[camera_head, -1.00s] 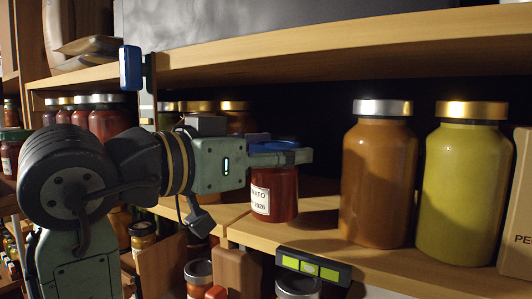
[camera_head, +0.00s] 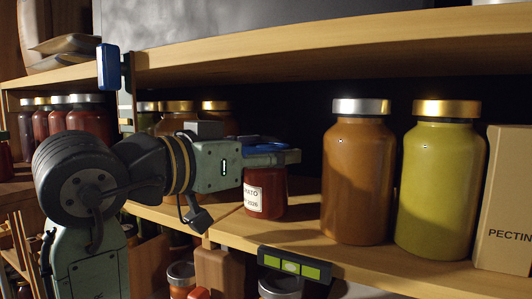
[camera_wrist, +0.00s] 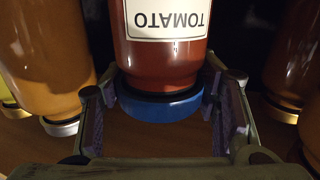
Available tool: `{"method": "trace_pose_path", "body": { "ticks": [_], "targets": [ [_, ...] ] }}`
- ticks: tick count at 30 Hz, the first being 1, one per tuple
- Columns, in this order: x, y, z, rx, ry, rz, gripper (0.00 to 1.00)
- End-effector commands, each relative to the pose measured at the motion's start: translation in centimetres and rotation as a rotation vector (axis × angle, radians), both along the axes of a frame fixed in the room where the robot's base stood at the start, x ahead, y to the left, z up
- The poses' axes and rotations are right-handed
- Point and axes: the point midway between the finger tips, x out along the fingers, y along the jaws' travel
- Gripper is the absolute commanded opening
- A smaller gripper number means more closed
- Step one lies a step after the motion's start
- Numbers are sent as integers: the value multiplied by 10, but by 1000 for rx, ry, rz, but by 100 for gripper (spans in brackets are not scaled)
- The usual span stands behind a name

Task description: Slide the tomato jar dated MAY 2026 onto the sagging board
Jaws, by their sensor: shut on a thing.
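The tomato jar (camera_head: 267,196) is red and upright on the middle shelf, just right of a seam between two boards. Its white label shows "ATO" and "2026" in the head view; the month is hidden. In the wrist view, the jar (camera_wrist: 165,65) appears upside down, with "TOMATO" on its label and a blue lid. My gripper (camera_head: 285,156) is shut on the jar near its lid, a finger on each side. The board (camera_head: 400,266) under the jar has a level with green vials on its front edge; its sag is hard to judge.
A brown-orange jar (camera_head: 357,180) with a silver lid stands right of the tomato jar, with some bare board between. Beyond it are a yellow-green jar (camera_head: 440,185) and a pectin box (camera_head: 503,210). An upper shelf (camera_head: 330,50) hangs overhead. More jars stand behind my arm.

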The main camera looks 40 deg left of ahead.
Motion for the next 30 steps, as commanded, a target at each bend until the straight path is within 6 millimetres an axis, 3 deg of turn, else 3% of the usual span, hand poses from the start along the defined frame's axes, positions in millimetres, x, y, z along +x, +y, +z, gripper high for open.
{"method": "trace_pose_path", "body": {
  "ticks": [17, 18, 28, 30],
  "targets": [
    [0, 0, -6, 0, -2, 0, 12],
    [0, 0, -6, 1, -2, 0, 57],
    [0, 0, -6, 0, -1, 0, 79],
    [0, 0, -6, 0, 0, 0, 79]
  ]
}}
